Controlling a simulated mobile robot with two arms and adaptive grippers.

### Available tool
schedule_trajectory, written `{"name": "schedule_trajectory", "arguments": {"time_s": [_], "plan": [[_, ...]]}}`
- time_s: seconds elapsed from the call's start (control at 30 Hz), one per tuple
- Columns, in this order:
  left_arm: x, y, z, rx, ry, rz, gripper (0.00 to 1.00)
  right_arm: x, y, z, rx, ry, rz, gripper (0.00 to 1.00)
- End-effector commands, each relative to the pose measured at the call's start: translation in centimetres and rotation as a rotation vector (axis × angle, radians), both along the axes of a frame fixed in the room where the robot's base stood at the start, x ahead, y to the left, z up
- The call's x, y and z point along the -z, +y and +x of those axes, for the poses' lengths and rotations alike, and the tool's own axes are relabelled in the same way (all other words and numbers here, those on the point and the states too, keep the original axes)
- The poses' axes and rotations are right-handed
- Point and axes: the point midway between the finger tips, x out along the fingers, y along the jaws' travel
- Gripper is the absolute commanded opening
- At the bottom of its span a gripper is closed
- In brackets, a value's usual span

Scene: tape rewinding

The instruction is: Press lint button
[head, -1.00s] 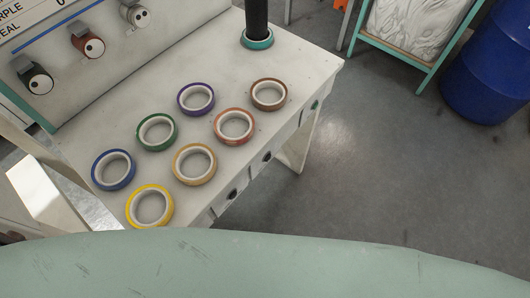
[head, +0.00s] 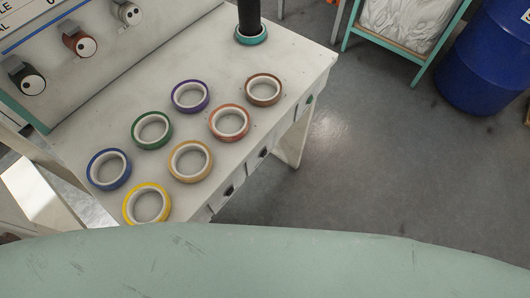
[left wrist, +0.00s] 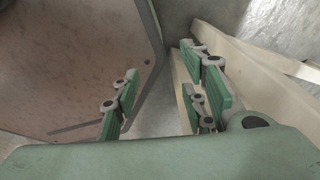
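I cannot make out any button labelled lint. My right gripper is in neither view.
Several tape rolls, including a yellow one (head: 165,206), lie on the bench. A teal roll (head: 251,40) sits around a black post (head: 249,14). Spools on the panel include a brown one (head: 75,43). A blue barrel (head: 488,60) stands right. Floor in front is clear.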

Motion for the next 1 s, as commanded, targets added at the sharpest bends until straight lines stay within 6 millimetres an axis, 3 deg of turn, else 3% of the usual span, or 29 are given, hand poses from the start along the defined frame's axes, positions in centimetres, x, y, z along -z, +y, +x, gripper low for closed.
{"name": "schedule_trajectory", "arguments": {"time_s": [0.1, 0.53, 1.0], "plan": [[0.0, 0.01, 0.0, 0.0, 0.0, 0.0, 0.38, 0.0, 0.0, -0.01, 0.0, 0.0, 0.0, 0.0], [0.0, 0.01, -0.01, 0.0, 0.0, 0.0, 0.01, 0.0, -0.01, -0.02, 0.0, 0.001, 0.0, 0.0], [0.0, 0.01, 0.0, 0.0, 0.0, 0.0, 0.0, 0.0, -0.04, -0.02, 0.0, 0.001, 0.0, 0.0]]}}
